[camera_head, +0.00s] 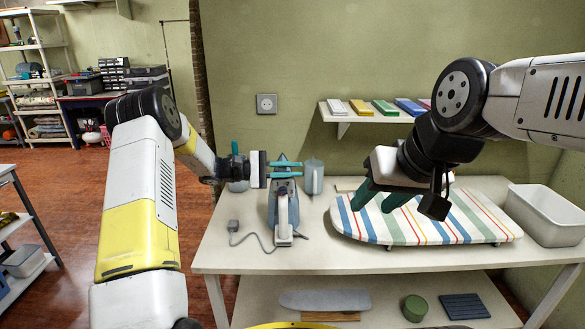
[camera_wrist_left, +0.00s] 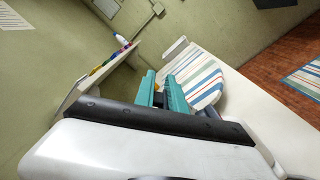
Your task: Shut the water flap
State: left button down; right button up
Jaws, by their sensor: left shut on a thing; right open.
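The blue and white iron (camera_head: 283,208) is on the white table, its pointed end toward the wall. My left gripper (camera_head: 285,169) is at the iron's far end, its two teal fingers one above the other and shut on a part there. The water flap itself is too small to make out. In the left wrist view the left gripper's teal fingers (camera_wrist_left: 161,90) show close together, with a small dark and yellowish bit between them. My right gripper (camera_head: 378,198) is open and empty over the striped ironing board (camera_head: 450,222).
A white bin (camera_head: 545,215) stands at the right end of the white table (camera_head: 300,260). A wall shelf (camera_head: 345,115) holds coloured items. The table's front strip is clear.

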pick_arm(q)
jog(key=shift+r+m, duration=0.1)
jog(key=shift+m, duration=0.2)
jog(key=c, duration=1.5)
grip_release()
jog(key=shift+s, duration=0.1)
